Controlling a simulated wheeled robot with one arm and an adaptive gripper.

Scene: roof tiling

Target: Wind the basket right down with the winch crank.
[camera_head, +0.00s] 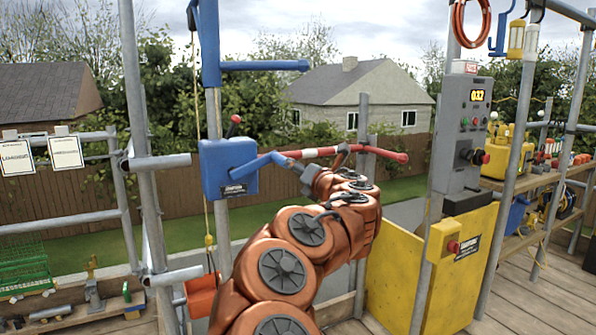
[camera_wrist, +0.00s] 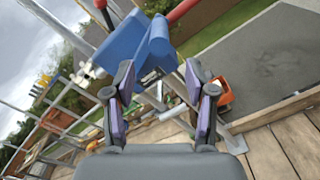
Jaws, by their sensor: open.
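The winch (camera_head: 228,168) is a blue box on a grey post in the head view, with a red-knobbed lever on top. Its blue crank arm (camera_head: 268,160) reaches right towards my gripper (camera_head: 312,176). My wrist and arm hide most of the grip area there. In the wrist view my gripper (camera_wrist: 163,92) is open, nothing visible between its pads, and the blue winch (camera_wrist: 128,40) lies beyond the fingers. An orange basket (camera_head: 202,297) hangs low beside the post under a yellow rope; it also shows in the wrist view (camera_wrist: 223,92).
A red and white bar (camera_head: 385,154) runs just behind my wrist. A yellow gate panel (camera_head: 392,270) and a grey control box (camera_head: 465,125) reading 032 stand right. A blue jib (camera_head: 265,66) is overhead. Scaffold poles stand on both sides.

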